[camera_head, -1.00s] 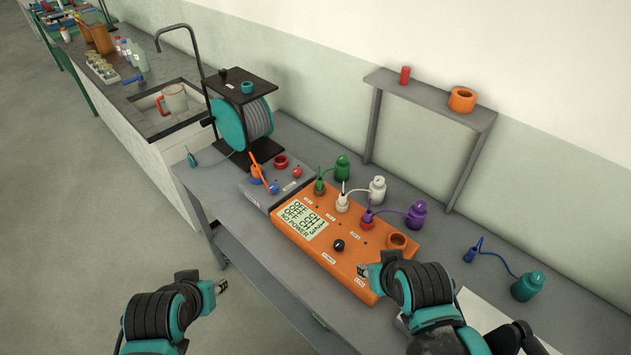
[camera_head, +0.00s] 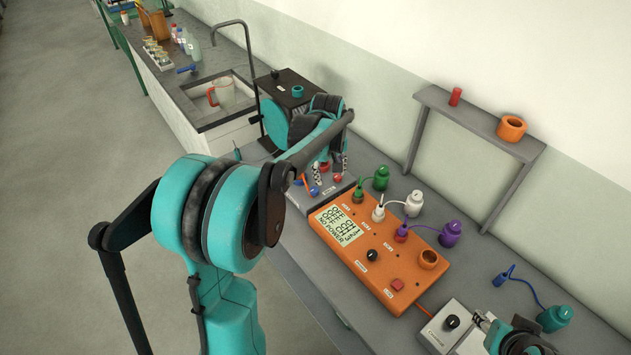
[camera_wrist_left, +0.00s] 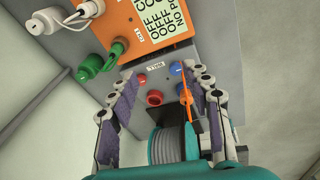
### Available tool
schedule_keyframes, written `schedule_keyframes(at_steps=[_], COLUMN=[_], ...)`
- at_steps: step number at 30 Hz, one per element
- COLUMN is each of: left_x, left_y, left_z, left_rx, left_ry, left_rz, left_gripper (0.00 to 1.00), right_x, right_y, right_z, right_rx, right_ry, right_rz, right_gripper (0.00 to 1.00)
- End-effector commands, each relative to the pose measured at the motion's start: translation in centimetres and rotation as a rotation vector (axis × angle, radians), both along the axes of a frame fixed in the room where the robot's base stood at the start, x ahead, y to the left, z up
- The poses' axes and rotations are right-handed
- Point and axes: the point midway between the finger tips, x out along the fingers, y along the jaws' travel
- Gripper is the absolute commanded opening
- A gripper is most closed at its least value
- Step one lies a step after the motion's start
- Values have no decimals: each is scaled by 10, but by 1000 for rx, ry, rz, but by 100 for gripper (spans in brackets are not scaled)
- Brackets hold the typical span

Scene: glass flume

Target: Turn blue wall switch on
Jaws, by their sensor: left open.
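I cannot make out a clear blue wall switch. My left gripper (camera_head: 331,171) is open and empty above the grey box. In the left wrist view its fingers (camera_wrist_left: 160,82) stand on either side of the red and blue parts. My right gripper (camera_head: 482,318) is at the lower right; its jaws are unclear.
An orange box (camera_head: 385,258) with a display and corded plugs sits beside the grey box. A grey shelf (camera_head: 480,120) stands at the wall. A second grey box (camera_head: 452,325) lies near my right gripper.

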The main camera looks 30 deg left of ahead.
Motion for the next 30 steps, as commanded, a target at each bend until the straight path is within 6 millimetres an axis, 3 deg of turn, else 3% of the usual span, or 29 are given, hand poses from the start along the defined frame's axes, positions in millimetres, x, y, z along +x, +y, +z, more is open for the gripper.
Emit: schedule_keyframes(at_steps=[1,6,12,19,30], left_x=[17,50,65,68,68], left_y=[15,55,83,89,89], left_z=[-7,-48,-86,-111,-167], left_rx=[-16,-60,-86,-92,-92], left_ry=[25,109,171,186,184], left_rz=[66,281,436,478,476], left_gripper=[49,49,49,49,49], right_x=[0,0,0,0,0], right_y=[0,0,0,0,0], right_z=[10,24,32,31,22], right_rx=[0,0,0,0,0], right_ry=[0,0,0,0,0], right_rz=[0,0,0,0,0], right_gripper=[40,40,40,40,40])
